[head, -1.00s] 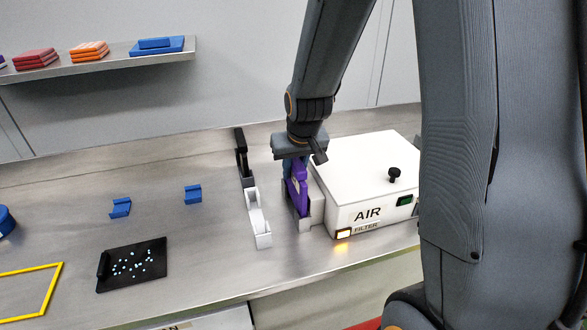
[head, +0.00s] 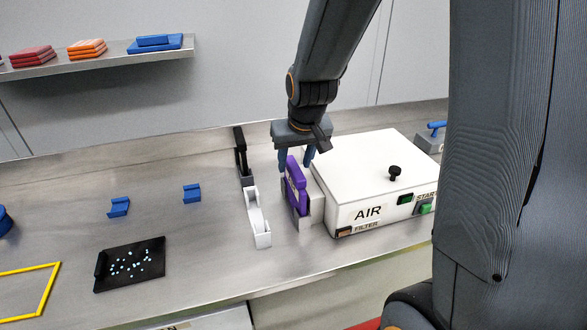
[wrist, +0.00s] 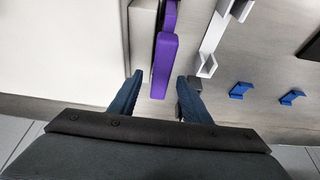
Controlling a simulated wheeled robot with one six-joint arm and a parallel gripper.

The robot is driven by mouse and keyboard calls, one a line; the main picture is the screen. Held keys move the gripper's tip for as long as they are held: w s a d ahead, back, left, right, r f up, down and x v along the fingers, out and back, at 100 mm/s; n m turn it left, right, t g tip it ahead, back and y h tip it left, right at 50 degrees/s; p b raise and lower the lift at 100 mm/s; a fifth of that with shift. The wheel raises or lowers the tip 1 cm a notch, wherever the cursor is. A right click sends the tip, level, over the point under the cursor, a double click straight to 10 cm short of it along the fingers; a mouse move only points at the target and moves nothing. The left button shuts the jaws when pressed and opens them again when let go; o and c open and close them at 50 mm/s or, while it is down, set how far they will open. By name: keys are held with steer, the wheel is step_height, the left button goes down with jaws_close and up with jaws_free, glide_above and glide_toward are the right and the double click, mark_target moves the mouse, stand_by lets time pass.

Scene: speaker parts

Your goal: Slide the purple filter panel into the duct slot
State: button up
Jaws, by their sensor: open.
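The purple filter panel (head: 296,187) stands upright in the grey duct slot (head: 304,221) at the left side of the white AIR box (head: 364,170). Its upper part sticks out above the slot walls. How deep it sits cannot be told. In the wrist view the panel (wrist: 164,66) shows from above as a long purple strip. My gripper (head: 297,166) is open at the panel's top. In the wrist view its blue fingers (wrist: 158,92) stand apart on either side of the panel's near end, with gaps on both sides.
A white holder (head: 258,218) and a black holder (head: 240,155) stand left of the slot. Blue brackets (head: 192,194), a black tray (head: 130,266) and a yellow frame (head: 40,290) lie further left. A green START button (head: 425,208) is on the box front. Bare bench lies between.

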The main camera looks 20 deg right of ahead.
steer(key=shift+v, duration=1.95)
steer(key=s+f+g, duration=0.1)
steer(key=s+f, duration=0.2)
steer(key=s, duration=0.4)
steer(key=s+f+g, duration=0.2)
steer(key=s+f, duration=0.1)
steer(key=s, duration=0.5)
steer(key=shift+s+g, duration=0.3)
steer(key=shift+s, duration=0.05)
steer(key=shift+f, duration=0.1)
